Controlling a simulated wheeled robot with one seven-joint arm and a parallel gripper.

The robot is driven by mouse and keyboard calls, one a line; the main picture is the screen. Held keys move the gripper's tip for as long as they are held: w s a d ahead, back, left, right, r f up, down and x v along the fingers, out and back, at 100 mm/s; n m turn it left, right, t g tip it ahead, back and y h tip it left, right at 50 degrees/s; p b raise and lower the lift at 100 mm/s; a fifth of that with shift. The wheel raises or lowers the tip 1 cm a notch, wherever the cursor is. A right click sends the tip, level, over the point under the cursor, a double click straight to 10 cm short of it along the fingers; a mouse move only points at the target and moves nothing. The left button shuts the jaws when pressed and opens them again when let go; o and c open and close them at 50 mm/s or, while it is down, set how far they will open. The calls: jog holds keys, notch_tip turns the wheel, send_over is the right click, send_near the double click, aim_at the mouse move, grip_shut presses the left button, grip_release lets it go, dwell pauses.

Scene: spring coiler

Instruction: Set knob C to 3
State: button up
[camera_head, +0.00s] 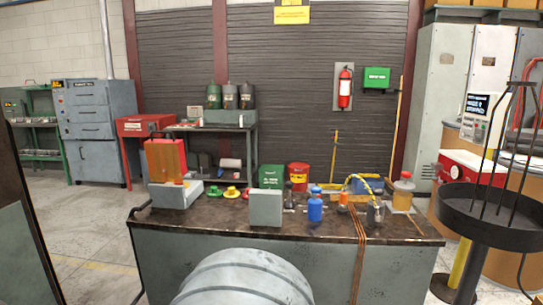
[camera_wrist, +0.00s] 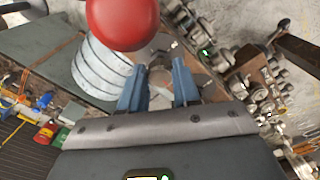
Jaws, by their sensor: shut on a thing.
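My gripper (camera_wrist: 160,78) shows in the wrist view as two blue fingers pointing up the picture, with a gap between them. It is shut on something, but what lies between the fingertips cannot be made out. A large smooth red ball shape (camera_wrist: 122,22) is close to the camera, above and left of the fingers. Knob C cannot be picked out by any letter, and no scale number is readable. In the camera_head view my gripper is not seen.
A dark-topped bench (camera_head: 225,215) bears a blue bottle (camera_head: 315,208), a grey block (camera_head: 265,207) and other items. A black round stand (camera_head: 490,215) is at the right, before a red panel (camera_head: 470,170). Floor is clear at the left. Several round grey parts (camera_wrist: 265,92) line the wrist view's right.

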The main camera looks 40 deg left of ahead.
jog(key=shift+w+r, duration=0.1)
jog(key=shift+w, duration=0.1)
jog(key=o, duration=1.1)
jog(key=shift+c, duration=0.2)
notch_tip(320, 180, up, 8)
jog(key=p, duration=0.5)
jog(key=shift+s+a+p, duration=0.1)
jog(key=shift+a+p, duration=0.05)
jog(key=shift+p, duration=0.25)
jog(key=shift+f, duration=0.2)
